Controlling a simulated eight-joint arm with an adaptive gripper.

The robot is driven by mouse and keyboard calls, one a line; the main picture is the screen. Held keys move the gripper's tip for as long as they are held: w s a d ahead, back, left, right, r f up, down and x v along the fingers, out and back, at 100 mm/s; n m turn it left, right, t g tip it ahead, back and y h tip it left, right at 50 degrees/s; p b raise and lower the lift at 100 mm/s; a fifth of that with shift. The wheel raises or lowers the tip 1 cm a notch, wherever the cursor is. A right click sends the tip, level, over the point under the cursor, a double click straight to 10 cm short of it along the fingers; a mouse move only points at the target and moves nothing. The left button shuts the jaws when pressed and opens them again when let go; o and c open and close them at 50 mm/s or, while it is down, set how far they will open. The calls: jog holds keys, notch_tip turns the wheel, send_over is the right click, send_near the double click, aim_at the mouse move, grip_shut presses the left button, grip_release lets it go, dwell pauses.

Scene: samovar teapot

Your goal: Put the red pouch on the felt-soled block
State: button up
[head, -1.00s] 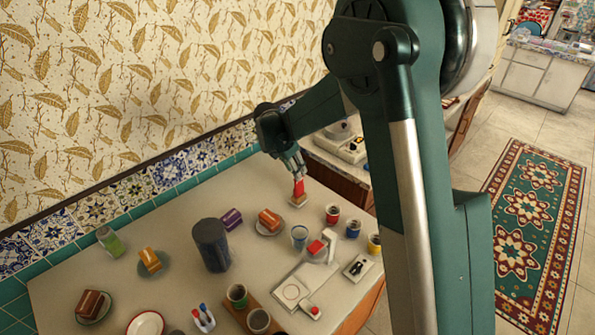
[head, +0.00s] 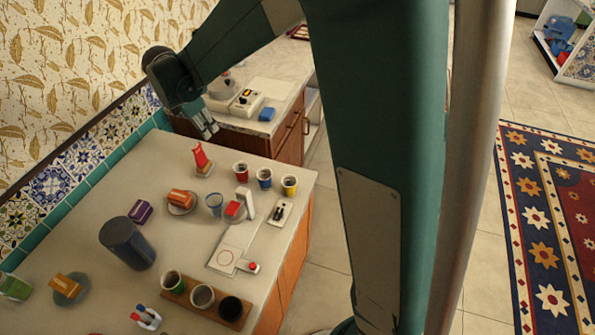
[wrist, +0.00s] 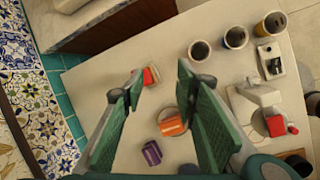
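The red pouch (head: 200,154) stands upright, leaning slightly, on a small tan block (head: 204,171) at the far end of the table in the head view. The block's sole is too small to make out. In the wrist view the red pouch (wrist: 150,76) shows between my fingers, nearer the left one. My gripper (head: 208,129) is open and empty, above and beyond the pouch, apart from it. Its spread green fingers (wrist: 160,75) fill the middle of the wrist view.
Red, blue and yellow cups (head: 264,179) stand to the right of the pouch. An orange block on a plate (head: 180,201), a purple block (head: 140,212) and a dark cylinder (head: 127,243) are nearer. A counter (head: 270,75) lies beyond the table.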

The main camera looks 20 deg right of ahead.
jog(key=s+d+r+m+t+y, duration=0.1)
jog(key=s+d+r+m, duration=0.4)
jog(key=s, duration=0.4)
jog(key=s+d+r+m, duration=0.5)
jog(key=s+d+r, duration=0.1)
jog(key=s, duration=0.4)
jog(key=s+d+f+m+t, duration=0.1)
jog(key=s+d+m, duration=0.1)
jog(key=s+m, duration=0.4)
jog(key=s+d+f+m+t+y, duration=0.1)
jog(key=s+d+m, duration=0.2)
jog(key=s, duration=1)
jog(key=m, duration=0.3)
jog(key=shift+s+f, duration=0.3)
jog(key=shift+f, duration=0.05)
